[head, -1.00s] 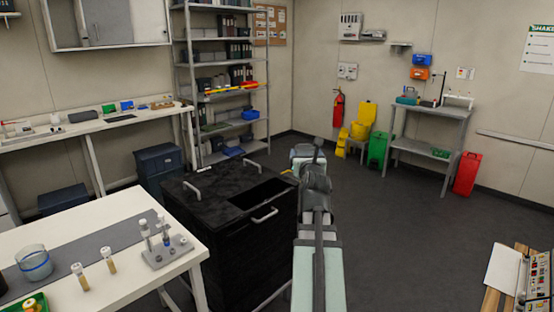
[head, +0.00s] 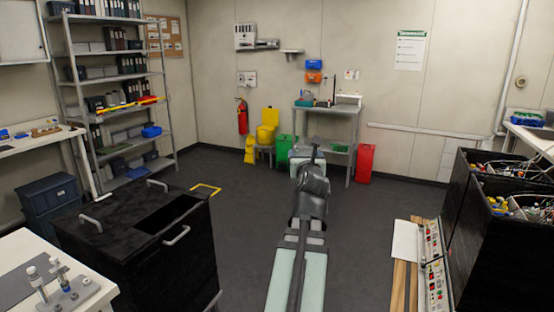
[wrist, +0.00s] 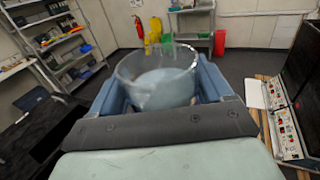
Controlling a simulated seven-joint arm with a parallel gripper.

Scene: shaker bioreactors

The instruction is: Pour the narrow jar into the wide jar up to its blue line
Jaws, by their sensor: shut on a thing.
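My gripper (wrist: 162,88) is shut on a clear round jar, the narrow jar (wrist: 155,88), in the wrist view. The blue fingers sit on either side of it. The jar holds a pale bluish-white liquid and its rim is open; no blue line shows on it. In the head view my arm reaches forward over open floor, and the held jar cannot be made out there. The wide jar is in neither view now.
A white table (head: 28,258) with a vial rack (head: 65,298) is at the lower left. A black cabinet (head: 150,245) stands left of my arm. Black bins (head: 505,230) and a control panel (head: 434,265) are at right.

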